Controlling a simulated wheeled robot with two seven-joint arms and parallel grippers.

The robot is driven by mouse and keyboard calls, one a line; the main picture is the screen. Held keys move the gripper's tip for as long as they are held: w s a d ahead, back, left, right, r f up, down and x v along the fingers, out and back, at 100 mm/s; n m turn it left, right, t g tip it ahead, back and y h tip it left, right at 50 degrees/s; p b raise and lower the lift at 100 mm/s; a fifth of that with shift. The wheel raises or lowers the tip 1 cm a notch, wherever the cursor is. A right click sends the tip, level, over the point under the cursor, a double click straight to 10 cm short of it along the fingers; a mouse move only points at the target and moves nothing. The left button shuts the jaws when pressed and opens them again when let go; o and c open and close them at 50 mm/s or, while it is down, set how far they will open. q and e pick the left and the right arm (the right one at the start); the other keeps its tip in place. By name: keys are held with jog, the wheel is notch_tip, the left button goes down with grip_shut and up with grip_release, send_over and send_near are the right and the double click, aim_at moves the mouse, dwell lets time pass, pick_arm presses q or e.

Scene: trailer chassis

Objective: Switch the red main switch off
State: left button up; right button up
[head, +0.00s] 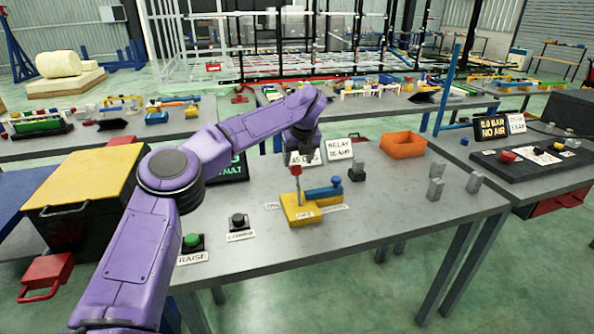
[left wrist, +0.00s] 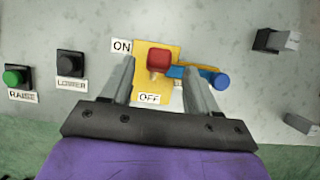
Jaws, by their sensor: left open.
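The red main switch (head: 296,171) is a red knob on a stem standing on a yellow base (head: 305,213) on the grey table. A blue handle (head: 325,190) sits on the same base to its right. In the left wrist view the red knob (left wrist: 158,61) lies at the base's far edge, near the ON label (left wrist: 122,46); the OFF label (left wrist: 149,98) is nearer me. My left gripper (head: 302,156) is above the switch. It is open, its fingers (left wrist: 158,75) on either side of the knob in that view; contact cannot be told. My right gripper is not in view.
A green RAISE button (head: 191,240) and a black LOWER button (head: 238,221) stand left of the switch. Small grey blocks (head: 435,188) and an orange bin (head: 403,145) are to the right. A yellow-lidded black box (head: 85,180) is at the left. The table front is clear.

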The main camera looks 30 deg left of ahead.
aim_at(296, 170)
pick_arm(q)
jog(key=p+x, duration=0.1)
jog(key=x, duration=0.5)
jog(key=shift+w+a+f, duration=0.15)
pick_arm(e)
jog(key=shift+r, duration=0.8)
